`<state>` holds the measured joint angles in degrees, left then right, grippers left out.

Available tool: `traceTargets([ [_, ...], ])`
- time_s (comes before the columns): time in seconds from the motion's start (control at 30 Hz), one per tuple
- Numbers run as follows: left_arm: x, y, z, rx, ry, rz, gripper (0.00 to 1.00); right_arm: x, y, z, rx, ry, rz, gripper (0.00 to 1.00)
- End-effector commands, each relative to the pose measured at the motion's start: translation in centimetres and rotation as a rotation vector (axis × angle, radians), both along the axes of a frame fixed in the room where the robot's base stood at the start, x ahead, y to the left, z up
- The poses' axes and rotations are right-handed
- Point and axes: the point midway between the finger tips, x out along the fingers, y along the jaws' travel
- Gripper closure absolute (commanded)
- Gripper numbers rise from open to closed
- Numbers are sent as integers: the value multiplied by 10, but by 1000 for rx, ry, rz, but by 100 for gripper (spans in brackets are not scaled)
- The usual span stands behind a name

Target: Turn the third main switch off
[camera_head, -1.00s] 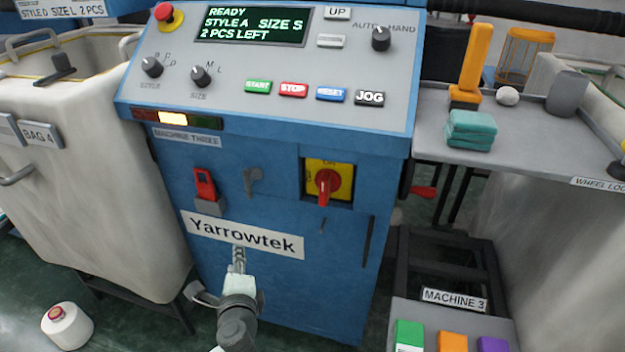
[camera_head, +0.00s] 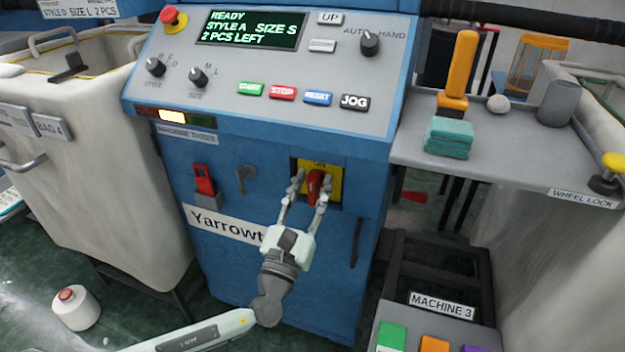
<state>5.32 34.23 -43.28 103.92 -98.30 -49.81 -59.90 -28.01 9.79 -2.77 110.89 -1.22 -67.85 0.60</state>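The main switch of the machine labelled "MACHINE THREE" is a red rotary handle (camera_head: 315,184) on a yellow plate (camera_head: 334,186), set in a recess of the blue front. The handle stands roughly upright; the plate's lettering is mostly hidden. My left gripper (camera_head: 313,181) reaches up from below, its two fingers spread on either side of the handle. It looks open; the right-hand finger is very close to the handle, and I cannot tell whether it touches. The gripper covers part of the Yarrowtek label (camera_head: 225,222). My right gripper is not in view.
The control panel (camera_head: 215,70) with its lit display overhangs above the switch. A red padlock-like piece (camera_head: 204,180) and a grey hook (camera_head: 246,178) are left of it. A side shelf (camera_head: 495,160) juts out on the right. A white bin (camera_head: 85,190) stands left.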

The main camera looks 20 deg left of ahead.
Motion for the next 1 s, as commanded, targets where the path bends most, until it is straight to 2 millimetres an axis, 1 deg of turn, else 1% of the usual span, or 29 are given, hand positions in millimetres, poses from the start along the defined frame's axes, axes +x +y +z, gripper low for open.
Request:
traceTargets([
  [0.1, 6, 0, 3, -1, 1, 1, 65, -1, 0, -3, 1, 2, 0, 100],
  [0.33, 7, 0, 2, -2, 1, 0, 65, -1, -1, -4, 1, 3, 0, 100],
  [0.37, 7, 0, 2, -2, 1, 0, 66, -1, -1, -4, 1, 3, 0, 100],
  [0.63, 7, 0, 2, -2, 2, 0, 99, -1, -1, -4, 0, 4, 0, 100],
  [1.0, 6, 0, -2, -24, 9, 0, 100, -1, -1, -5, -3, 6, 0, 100],
])
